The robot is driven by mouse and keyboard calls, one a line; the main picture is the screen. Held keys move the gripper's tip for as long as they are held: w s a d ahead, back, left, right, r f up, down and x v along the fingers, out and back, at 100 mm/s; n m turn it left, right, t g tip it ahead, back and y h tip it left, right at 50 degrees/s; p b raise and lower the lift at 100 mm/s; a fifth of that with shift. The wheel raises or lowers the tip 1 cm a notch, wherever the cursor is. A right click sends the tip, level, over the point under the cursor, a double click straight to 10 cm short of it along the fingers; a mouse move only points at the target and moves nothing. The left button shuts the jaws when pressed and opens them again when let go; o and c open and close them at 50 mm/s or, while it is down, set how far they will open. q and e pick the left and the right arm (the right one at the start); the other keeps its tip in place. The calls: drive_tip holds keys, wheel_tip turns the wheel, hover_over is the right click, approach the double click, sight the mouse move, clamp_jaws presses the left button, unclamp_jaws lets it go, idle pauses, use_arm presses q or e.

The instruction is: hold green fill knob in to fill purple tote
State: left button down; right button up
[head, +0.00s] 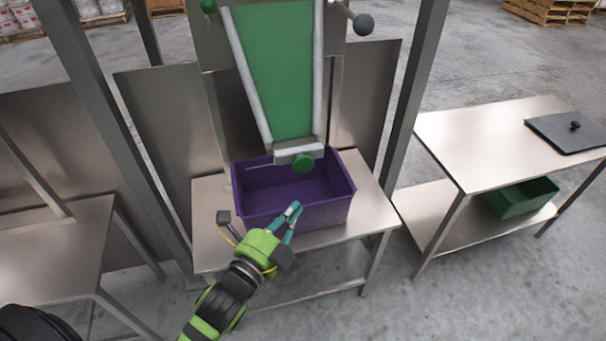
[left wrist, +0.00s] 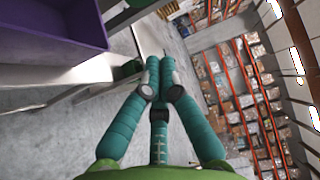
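The green fill knob (head: 303,162) sits on the pale bar at the lower end of the green chute (head: 275,75). The purple tote (head: 295,219) stands upright on the metal table below the chute, and its visible inside looks empty. The tote also shows at upper left in the left wrist view (left wrist: 55,28). My left gripper (head: 294,209) is at the tote's near side, apart from and below the knob in the head view. Its fingertips (left wrist: 158,62) are together with nothing seen between them. My right gripper is not in view.
Another green knob (head: 209,6) and a dark grey knob (head: 363,24) stick out higher up the frame. Steel posts (head: 412,90) flank the chute. A side table (head: 480,135) at right bears a dark lid (head: 570,130), with a green tote (head: 520,199) on its shelf.

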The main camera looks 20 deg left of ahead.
sight(297, 167)
use_arm(q)
drive_tip(key=w+p, duration=0.1)
drive_tip(key=w, duration=0.5)
drive_tip(key=w+a+p, duration=0.1)
drive_tip(key=w, duration=0.3)
drive_tip(key=shift+p, duration=0.35)
drive_tip(key=shift+w+a+b, duration=0.2)
drive_tip(key=shift+w+a, duration=0.2)
drive_tip(key=shift+w, duration=0.25)
drive_tip(key=shift+w+a+b, duration=0.2)
drive_tip(key=shift+w+a, duration=0.2)
drive_tip(key=shift+w, duration=0.2)
drive_tip(key=shift+w+a+r, duration=0.1)
drive_tip(key=shift+w+a, duration=0.1)
drive_tip(key=shift+w, duration=0.05)
idle(5.1)
